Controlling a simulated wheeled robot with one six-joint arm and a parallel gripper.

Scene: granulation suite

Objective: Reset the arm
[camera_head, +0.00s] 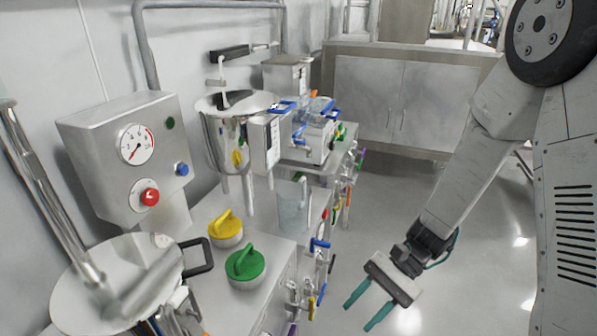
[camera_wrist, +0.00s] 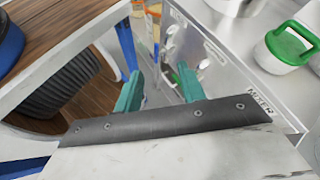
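My gripper (camera_head: 369,305) hangs at the lower right of the head view, over the open floor to the right of the bench. Its two teal fingers are spread apart with nothing between them. The wrist view also shows my gripper (camera_wrist: 160,88) with a clear gap between the fingers. Beyond the fingers there is a metal panel with small fittings, blurred. My arm reaches down from the upper right, clear of the bench in the head view.
A green-handled lid (camera_head: 245,266) and a yellow-handled lid (camera_head: 226,231) sit on the metal bench. A control box (camera_head: 112,178) with a gauge and red button stands left. Valves with coloured handles (camera_head: 319,244) stick out from the bench side. The floor (camera_head: 400,195) is clear.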

